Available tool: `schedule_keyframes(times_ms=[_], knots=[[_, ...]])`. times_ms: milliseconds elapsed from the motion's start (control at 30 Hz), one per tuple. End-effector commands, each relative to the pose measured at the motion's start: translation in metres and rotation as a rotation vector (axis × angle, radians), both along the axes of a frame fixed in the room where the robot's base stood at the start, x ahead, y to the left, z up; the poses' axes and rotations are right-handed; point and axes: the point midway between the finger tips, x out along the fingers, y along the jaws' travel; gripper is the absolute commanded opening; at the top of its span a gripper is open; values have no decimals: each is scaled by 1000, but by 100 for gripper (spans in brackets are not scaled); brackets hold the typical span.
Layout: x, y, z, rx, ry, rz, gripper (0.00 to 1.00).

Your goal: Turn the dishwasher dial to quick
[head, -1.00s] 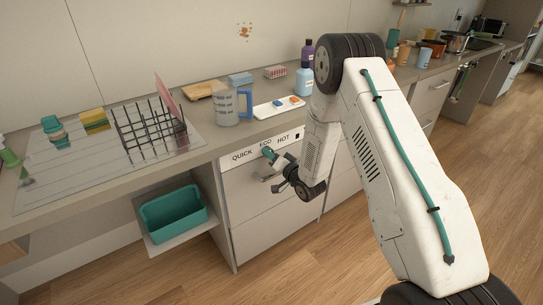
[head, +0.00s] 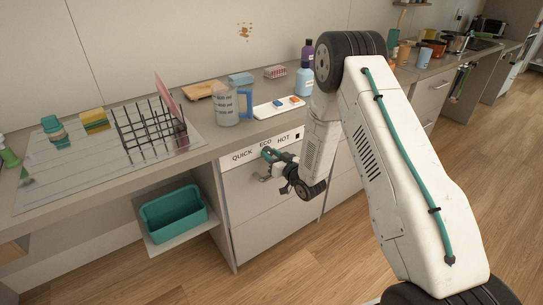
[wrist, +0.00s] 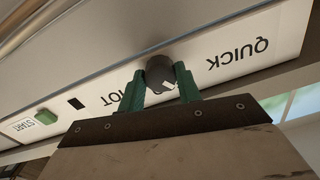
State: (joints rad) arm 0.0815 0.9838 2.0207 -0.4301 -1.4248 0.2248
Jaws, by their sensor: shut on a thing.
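The dishwasher dial (wrist: 159,66) is a dark round knob with a pale mark on its face, seen in the wrist view. The mark is at the lower right of the knob. My gripper (wrist: 161,80) has its two green fingers on either side of the dial, shut on it. The QUICK label (wrist: 238,54) is to the right and upside down; the ECO label is hidden there. In the head view my gripper (head: 268,156) is at the white control panel (head: 226,162), just below the ECO label (head: 266,146). The dial is hard to make out there.
A green START button (wrist: 45,117) is on the panel's far left in the wrist view. On the counter above stand a measuring jug (head: 228,108), a white tray (head: 268,112) and a wire rack (head: 150,130). A teal bin (head: 173,213) sits below left.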

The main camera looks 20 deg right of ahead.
Motion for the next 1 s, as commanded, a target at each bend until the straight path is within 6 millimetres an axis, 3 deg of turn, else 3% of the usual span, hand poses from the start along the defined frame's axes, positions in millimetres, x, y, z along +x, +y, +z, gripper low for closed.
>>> schedule_keyframes(times_ms=[400,1000], knots=[[0,0,0,-205,-66,0,11],[-1,0,0,-243,-78,1,11]])
